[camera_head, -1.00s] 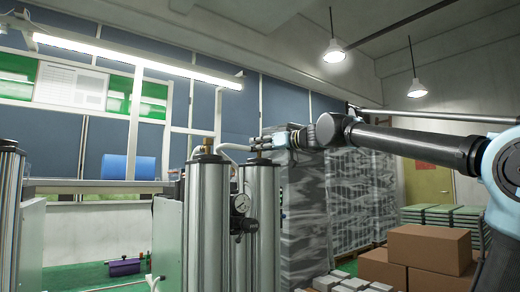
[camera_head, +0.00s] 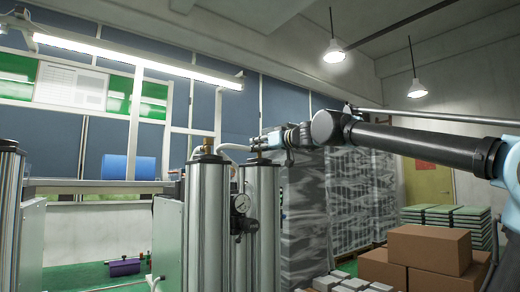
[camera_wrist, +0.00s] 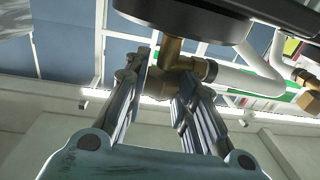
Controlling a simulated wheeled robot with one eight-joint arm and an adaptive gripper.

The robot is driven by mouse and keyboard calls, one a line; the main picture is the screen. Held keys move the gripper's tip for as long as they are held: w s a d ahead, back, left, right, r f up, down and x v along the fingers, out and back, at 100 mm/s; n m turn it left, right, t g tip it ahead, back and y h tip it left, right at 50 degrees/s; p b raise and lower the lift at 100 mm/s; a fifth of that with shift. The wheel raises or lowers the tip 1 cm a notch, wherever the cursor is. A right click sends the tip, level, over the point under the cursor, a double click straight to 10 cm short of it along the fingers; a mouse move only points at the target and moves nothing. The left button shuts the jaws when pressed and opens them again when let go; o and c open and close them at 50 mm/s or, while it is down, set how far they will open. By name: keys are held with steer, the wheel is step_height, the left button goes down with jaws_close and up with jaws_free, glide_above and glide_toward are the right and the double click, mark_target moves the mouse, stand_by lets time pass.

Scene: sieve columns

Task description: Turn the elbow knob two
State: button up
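The brass elbow knob (camera_wrist: 172,52) shows in the wrist view below a dark round cap, with a pale hose running from its right side. My gripper (camera_wrist: 162,85) has a finger on each side of its brown end, and the fingers appear to press on it. In the head view my gripper (camera_head: 262,142) reaches in from the right at the top of the right-hand steel column (camera_head: 262,210). There the knob is mostly hidden by the fingers. No number is readable on it.
A second steel column (camera_head: 207,220) stands just left, with a pale hose at its top. Its brass fitting (camera_wrist: 306,80) seems to show at the right of the wrist view. Cardboard boxes (camera_head: 430,250) stand at lower right.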

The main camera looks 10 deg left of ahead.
steer(key=o, duration=0.4)
steer(key=shift+w+d, duration=0.1)
steer(key=shift+w, duration=0.15)
steer(key=shift+s, duration=0.1)
steer(key=v, duration=1.1)
steer(key=shift+s+d, duration=0.15)
steer(key=shift+d, duration=0.25)
steer(key=shift+f, duration=0.15)
steer(key=s+d+f+m+g+h, duration=0.15)
steer(key=d+f, duration=0.25)
steer(key=f, duration=0.8)
steer(key=s+d+f+g+h, duration=0.1)
steer(key=d+f+g+h, duration=0.15)
steer(key=f, duration=1.05)
steer(key=s+d+f+m+g+h, duration=0.15)
steer(key=d+f, duration=0.25)
steer(key=f, duration=0.8)
steer(key=s+d+f+m+g+h, duration=0.1)
steer(key=s+d+f+m+h, duration=0.1)
steer(key=d+f, duration=0.4)
steer(key=s+d+f+m+g+h, duration=0.1)
steer(key=s+d+f+m+h, duration=0.2)
steer(key=f, duration=1)
steer(key=s+d+f+m+g+h, duration=0.1)
steer(key=s+d+f+h, duration=0.3)
steer(key=s+d+f, duration=0.4)
steer(key=d+f+m, duration=0.1)
steer(key=d, duration=0.2)
steer(key=shift+f+m, duration=0.25)
steer(key=shift+m, duration=0.05)
